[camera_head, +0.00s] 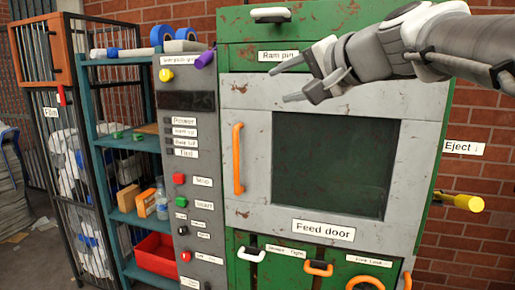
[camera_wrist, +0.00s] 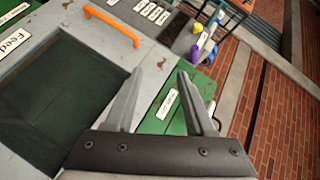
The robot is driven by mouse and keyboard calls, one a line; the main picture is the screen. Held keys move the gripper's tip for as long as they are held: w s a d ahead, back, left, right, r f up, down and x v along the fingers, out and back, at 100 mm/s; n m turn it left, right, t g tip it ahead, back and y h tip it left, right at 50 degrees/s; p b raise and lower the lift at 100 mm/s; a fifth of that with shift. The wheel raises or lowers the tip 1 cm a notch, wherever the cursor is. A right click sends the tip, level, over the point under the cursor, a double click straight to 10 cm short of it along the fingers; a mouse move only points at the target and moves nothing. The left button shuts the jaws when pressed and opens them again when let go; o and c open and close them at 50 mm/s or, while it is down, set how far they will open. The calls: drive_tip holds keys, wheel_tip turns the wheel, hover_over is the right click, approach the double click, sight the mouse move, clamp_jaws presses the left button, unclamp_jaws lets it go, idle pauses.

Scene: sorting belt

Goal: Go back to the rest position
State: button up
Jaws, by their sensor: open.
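My gripper (camera_head: 288,80) is open and empty, held in front of the upper part of the green and grey machine. Its two fingers point left in the head view, near the "Ram pin" label (camera_head: 278,56). In the wrist view my gripper (camera_wrist: 170,85) shows two spread fingers with nothing between them. The feed door (camera_head: 254,210) is grey with a dark window and looks closed. Its orange handle (camera_head: 238,160) stands upright on the left side, and the handle also shows in the wrist view (camera_wrist: 112,27).
A control panel (camera_head: 185,230) with buttons stands left of the door. Further left are a teal shelf (camera_head: 130,145) with a red bin (camera_head: 156,255) and a wire cage (camera_head: 75,190) of bags. A yellow-ended lever (camera_head: 465,202) sticks out at the right. A brick wall (camera_head: 480,235) stands behind.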

drive_tip(key=s+d+f+n+g+h, duration=0.2)
drive_tip(key=s+f, duration=0.5)
drive_tip(key=f, duration=0.3)
drive_tip(key=s+d+f+n+g+h, duration=0.2)
drive_tip(key=s+d+f+h, duration=0.1)
drive_tip(key=s+f, duration=0.5)
drive_tip(key=s+d+f+n+g+h, duration=0.2)
drive_tip(key=s+f, duration=0.6)
drive_tip(key=f, duration=0.6)
drive_tip(key=shift+s+d+n+g+h, duration=0.3)
drive_tip(key=shift+d+g+h, duration=0.1)
drive_tip(key=shift+g+h, duration=0.15)
drive_tip(key=shift+c, duration=0.3)
